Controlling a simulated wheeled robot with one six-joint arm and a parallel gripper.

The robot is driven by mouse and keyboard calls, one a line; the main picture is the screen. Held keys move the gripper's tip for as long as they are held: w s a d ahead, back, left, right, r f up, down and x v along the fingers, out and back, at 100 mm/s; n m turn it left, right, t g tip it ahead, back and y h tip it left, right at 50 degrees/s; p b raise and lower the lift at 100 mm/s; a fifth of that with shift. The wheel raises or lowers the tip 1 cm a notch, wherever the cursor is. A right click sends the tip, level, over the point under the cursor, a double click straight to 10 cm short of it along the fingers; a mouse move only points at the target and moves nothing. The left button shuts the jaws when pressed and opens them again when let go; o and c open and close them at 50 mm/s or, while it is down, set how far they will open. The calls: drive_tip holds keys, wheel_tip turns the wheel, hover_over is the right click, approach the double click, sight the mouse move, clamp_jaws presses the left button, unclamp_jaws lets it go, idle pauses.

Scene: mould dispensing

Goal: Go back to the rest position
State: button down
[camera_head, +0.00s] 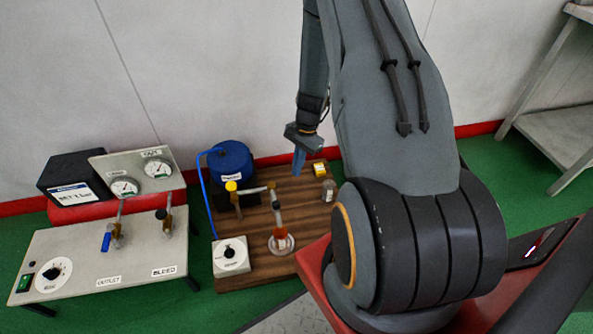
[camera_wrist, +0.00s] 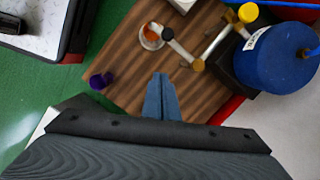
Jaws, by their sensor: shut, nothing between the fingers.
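My gripper (camera_head: 299,160) hangs in the air above the back part of a wooden board (camera_head: 253,282), its blue fingers pointing down. In the wrist view my gripper (camera_wrist: 160,78) shows its two blue fingers together, with nothing between them. Wood shows beyond the tips. My arm rises at the right of the head view and hides part of the board's right side.
A gauge panel (camera_head: 137,171) stands left. A grey shelf (camera_head: 562,135) stands right.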

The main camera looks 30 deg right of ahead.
idle(0.4)
drive_tip(key=w+a+r+n, duration=0.1)
drive_tip(key=a+r+n, duration=0.1)
drive_tip(key=a+r, duration=0.3)
drive_tip(key=a+r+n, duration=0.2)
drive_tip(key=a+r, duration=0.1)
drive_tip(key=r, duration=0.5)
drive_tip(key=s+a+r+n+h, duration=0.1)
drive_tip(key=s+a+r+n, duration=0.45)
drive_tip(key=a+r, duration=0.35)
drive_tip(key=s+a+r+n, duration=0.4)
drive_tip(key=s+a+r, duration=0.25)
drive_tip(key=r, duration=0.45)
drive_tip(key=s+a+r+n+h+p, duration=0.1)
drive_tip(key=s+r+n, duration=0.15)
drive_tip(key=s, duration=0.35)
drive_tip(key=s+a+r+n, duration=0.2)
drive_tip(key=s+r, duration=0.1)
drive_tip(key=s, duration=0.2)
drive_tip(key=d+r+m+p, duration=0.2)
drive_tip(key=d+r+p, duration=0.7)
drive_tip(key=p, duration=0.8)
drive_tip(key=shift+r+m+t+h, duration=0.15)
drive_tip(key=shift+m+t+h, duration=0.15)
drive_tip(key=shift+h, duration=0.1)
